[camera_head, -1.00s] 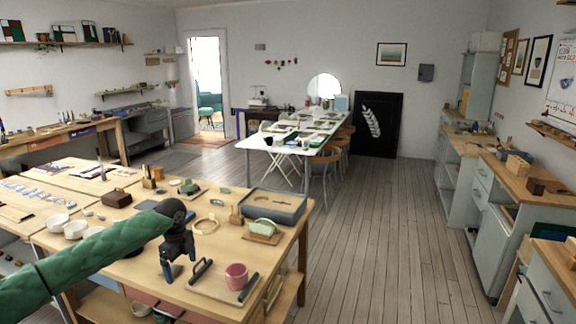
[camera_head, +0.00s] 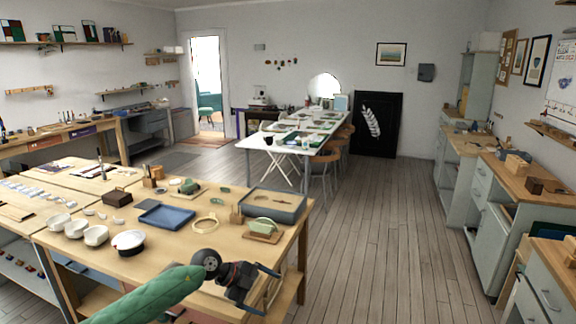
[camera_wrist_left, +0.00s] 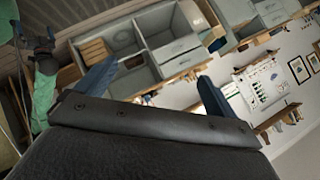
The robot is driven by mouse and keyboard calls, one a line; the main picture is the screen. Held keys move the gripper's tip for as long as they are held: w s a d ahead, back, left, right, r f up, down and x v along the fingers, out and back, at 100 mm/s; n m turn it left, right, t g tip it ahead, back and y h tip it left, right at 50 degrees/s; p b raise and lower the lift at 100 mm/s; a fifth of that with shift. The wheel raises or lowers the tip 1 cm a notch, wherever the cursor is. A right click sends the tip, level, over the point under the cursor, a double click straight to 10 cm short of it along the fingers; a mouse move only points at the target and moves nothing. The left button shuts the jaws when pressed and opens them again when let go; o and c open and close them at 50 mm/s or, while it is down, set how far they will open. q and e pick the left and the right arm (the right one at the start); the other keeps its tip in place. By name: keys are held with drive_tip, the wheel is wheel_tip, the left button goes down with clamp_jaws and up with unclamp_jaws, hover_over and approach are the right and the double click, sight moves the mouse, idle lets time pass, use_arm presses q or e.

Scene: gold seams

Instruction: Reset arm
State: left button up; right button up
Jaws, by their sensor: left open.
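My left gripper (camera_head: 272,292) is in the head view at the front right corner of the near table. Its green-sleeved arm comes in from the bottom. Its fingers are spread, point to the right and hold nothing. In the left wrist view, the two blue fingers (camera_wrist_left: 160,72) stand wide apart with nothing between them. A green sleeve with a dark end (camera_wrist_left: 42,65), apparently my right arm, shows at the left of that view; its jaws are too unclear to read.
The near wooden table (camera_head: 185,262) carries several white bowls (camera_head: 95,235), a blue tray (camera_head: 166,216), a tape ring (camera_head: 206,225) and a grey box (camera_head: 272,205). My left arm covers part of its front. Open floor (camera_head: 375,230) lies to the right, before the cabinets (camera_head: 500,215).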

use_arm(q)
drive_tip(key=s+d+r+n+t+h, duration=0.65)
drive_tip(key=r+n+t, duration=0.3)
drive_tip(key=t, duration=0.25)
drive_tip(key=s+a+f+n+y, duration=0.6)
drive_tip(key=a+f+n+y, duration=0.1)
drive_tip(key=a+y, duration=0.15)
drive_tip(key=s+a+f+n+y, duration=0.6)
drive_tip(key=a+f+n+y, duration=0.1)
drive_tip(key=a+n+y, duration=0.15)
drive_tip(key=s+a+f+g, duration=0.1)
drive_tip(key=s+f+g, duration=0.25)
drive_tip(key=s, duration=0.45)
drive_tip(key=s+a+f+g, duration=0.2)
drive_tip(key=s+f+g, duration=0.15)
drive_tip(key=s, duration=0.55)
drive_tip(key=s+a+f+g, duration=0.1)
drive_tip(key=s+f+g, duration=0.25)
drive_tip(key=s, duration=0.45)
drive_tip(key=s+d+f, duration=0.1)
drive_tip(key=s+f, duration=0.1)
drive_tip(key=f, duration=1.7)
drive_tip(key=s+d+f+g, duration=0.1)
drive_tip(key=s+d+f, duration=0.1)
drive_tip(key=f, duration=1.8)
drive_tip(key=shift+s+d+f+m+h, duration=0.15)
drive_tip(key=shift+s+d+m+h, duration=0.15)
drive_tip(key=shift+s+m+h, duration=0.1)
